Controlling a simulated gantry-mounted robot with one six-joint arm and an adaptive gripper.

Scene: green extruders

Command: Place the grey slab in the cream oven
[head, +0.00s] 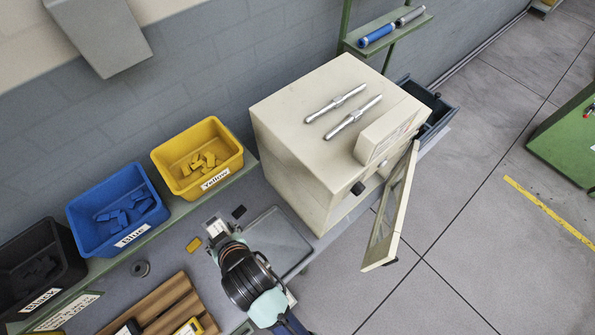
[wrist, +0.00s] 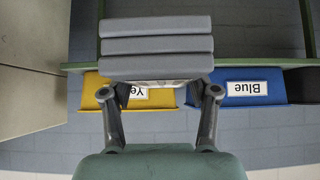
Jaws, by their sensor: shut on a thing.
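The cream oven (head: 292,150) stands at the centre of the head view with its door (head: 392,215) swung open. Its interior is mostly hidden. My gripper (head: 217,228) is over the bench, to the left of the oven and apart from it. In the wrist view my gripper (wrist: 160,92) is shut on the grey slab (wrist: 156,46), which shows as stacked grey bands between and beyond the fingertips.
Yellow (head: 232,165), blue (head: 150,222) and black (head: 60,262) bins line the back of the bench. Two metal rods lie on the oven top. The open door juts out over the floor.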

